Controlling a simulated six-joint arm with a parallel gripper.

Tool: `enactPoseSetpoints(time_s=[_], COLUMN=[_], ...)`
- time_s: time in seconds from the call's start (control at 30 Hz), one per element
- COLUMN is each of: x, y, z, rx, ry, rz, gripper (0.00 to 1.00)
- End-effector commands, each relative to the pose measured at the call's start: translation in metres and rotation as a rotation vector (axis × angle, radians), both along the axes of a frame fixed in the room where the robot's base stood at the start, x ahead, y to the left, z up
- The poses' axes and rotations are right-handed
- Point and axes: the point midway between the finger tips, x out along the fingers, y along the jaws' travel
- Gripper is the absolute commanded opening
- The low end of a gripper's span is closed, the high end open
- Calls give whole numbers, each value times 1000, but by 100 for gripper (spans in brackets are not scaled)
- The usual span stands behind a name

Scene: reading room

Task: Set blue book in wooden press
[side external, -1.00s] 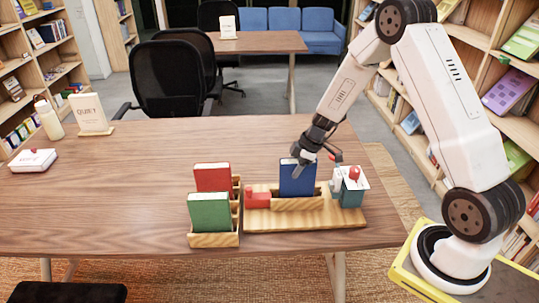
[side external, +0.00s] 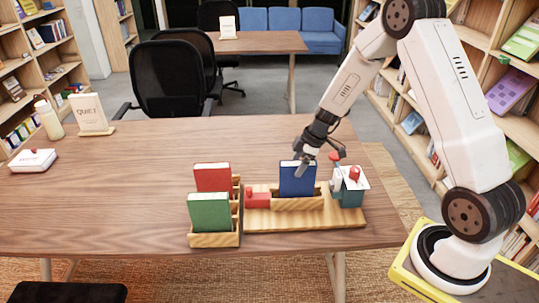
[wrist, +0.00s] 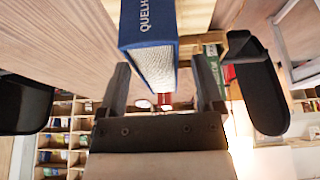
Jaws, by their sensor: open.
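The blue book (side external: 297,181) stands upright in the slot of the wooden press (side external: 228,222), between a red block (side external: 257,199) on its left and a teal and white unit with a red knob (side external: 353,186) on its right. In the wrist view the open fingers (wrist: 163,70) point toward the blue book (wrist: 150,50), whose page edge faces the camera. The fingers are spread wider than the book, with no visible grip on it. The book's lower end is hidden by the press's front wall.
A wooden rack (side external: 213,240) holding a red book (side external: 212,178) and a green book (side external: 209,212) stands close to the left of the press. A white box (side external: 33,161), a bottle (side external: 48,118) and a sign (side external: 90,112) stand far left. The table's middle left is clear.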

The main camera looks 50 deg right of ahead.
Motion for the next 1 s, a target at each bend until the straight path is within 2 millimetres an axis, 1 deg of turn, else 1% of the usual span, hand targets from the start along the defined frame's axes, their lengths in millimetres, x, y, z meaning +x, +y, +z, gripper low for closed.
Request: enactPoseSetpoints(time_s=[0.3,0.5,0.67,1.0], x=[-10,-15,-16,-16], y=[-10,-15,-16,-16], z=[35,51,55,56], rx=[-1,-1,0,0], ry=[-1,-2,0,0], rz=[-1,-1,-1,0], gripper=[85,85,85,85])
